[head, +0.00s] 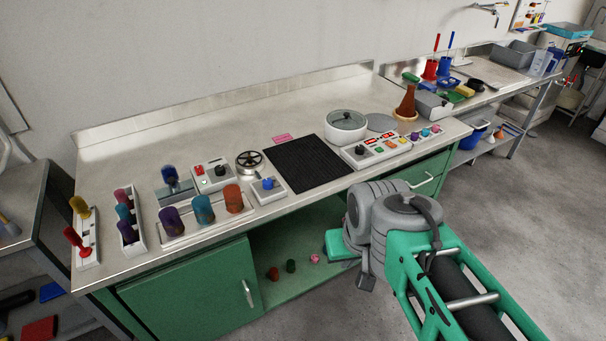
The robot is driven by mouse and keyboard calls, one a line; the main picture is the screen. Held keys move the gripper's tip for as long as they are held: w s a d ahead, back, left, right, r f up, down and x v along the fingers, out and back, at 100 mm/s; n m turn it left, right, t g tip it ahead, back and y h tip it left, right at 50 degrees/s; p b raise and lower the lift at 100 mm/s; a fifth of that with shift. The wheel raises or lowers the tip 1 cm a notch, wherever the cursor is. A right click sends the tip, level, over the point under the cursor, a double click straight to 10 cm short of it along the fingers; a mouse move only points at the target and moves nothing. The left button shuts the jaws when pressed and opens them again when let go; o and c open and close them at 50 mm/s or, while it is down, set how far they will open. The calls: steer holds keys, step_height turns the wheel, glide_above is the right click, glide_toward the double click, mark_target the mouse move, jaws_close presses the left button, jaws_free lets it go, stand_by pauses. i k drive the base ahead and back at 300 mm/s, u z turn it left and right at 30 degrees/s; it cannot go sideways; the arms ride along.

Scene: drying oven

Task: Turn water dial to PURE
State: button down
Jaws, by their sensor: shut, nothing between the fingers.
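Several knobs are on the bench, and no PURE label is readable, so I cannot tell for certain which is the water dial. A small white box with a blue knob (267,183) sits at the bench's front edge. A white control panel with a black knob (360,150) and coloured buttons stands to the right. A white box with a red button and a dark knob (220,171) is behind the coloured cylinders. My gripper (345,246) is low in front of the bench, beside the open shelf, apart from every knob. It is shut and empty; its fingertips are largely hidden.
A black mat (306,164) and a white pot (346,126) lie mid-bench. A handwheel (249,162) stands near the blue knob. Coloured cylinders (203,210) and red and yellow levers (83,225) fill the left. A green cabinet door (190,295) is below. The rear bench surface is clear.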

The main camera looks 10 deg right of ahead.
mark_target(268, 184)
steer(key=u, duration=0.05)
steer(key=i, duration=1.1)
steer(key=u, duration=0.7)
steer(key=k, duration=0.3)
steer(key=u, duration=2.55)
